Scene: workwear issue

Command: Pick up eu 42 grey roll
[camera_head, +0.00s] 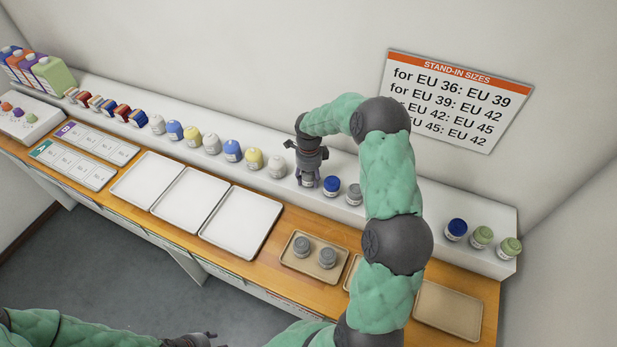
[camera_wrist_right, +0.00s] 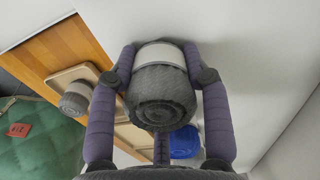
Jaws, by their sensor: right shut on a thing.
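My right gripper (camera_head: 308,181) is over the white shelf, at the near end of a row of rolls. It is shut on a grey roll (camera_wrist_right: 160,95) with a pale band, held between both fingers in the right wrist view. The fingers mostly hide that roll in the head view. I cannot tell whether it touches the shelf, and its size label is not readable. Another grey roll (camera_head: 354,194) stands to the right, past a blue roll (camera_head: 331,185). My left gripper (camera_head: 205,339) only partly shows at the bottom edge; its jaws are unclear.
A tan tray (camera_head: 287,261) on the wooden counter holds two grey rolls (camera_head: 302,247). Another tan tray (camera_head: 448,308) is empty. White trays (camera_head: 240,222) lie empty at left. Blue and green rolls (camera_head: 482,238) stand at the shelf's right end. A size sign (camera_head: 456,103) hangs on the wall.

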